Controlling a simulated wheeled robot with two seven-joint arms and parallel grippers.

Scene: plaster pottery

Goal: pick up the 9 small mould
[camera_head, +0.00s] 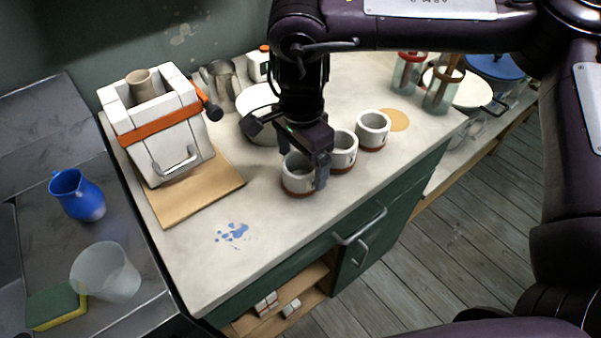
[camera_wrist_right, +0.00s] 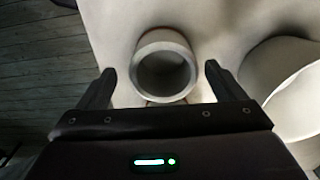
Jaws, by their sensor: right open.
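Three small white cylindrical moulds with brown bases stand in a row on the worktop: the left mould (camera_head: 298,177), the middle mould (camera_head: 344,152) and the right mould (camera_head: 373,131). I cannot read a 9 on any of them. My right gripper (camera_head: 304,160) is open at the left mould and partly hides it. In the right wrist view a round hollow mould (camera_wrist_right: 163,65) shows between the spread fingers of the gripper (camera_wrist_right: 158,76), with a gap on each side. I cannot tell how high the fingertips are. My left gripper is not in view.
A large white bowl (camera_head: 257,101) stands just behind the gripper and also shows in the right wrist view (camera_wrist_right: 294,92). A strapped white block mould (camera_head: 160,125) stands on a wooden board (camera_head: 198,196) at left. The worktop's front left, with blue splashes (camera_head: 232,233), is clear.

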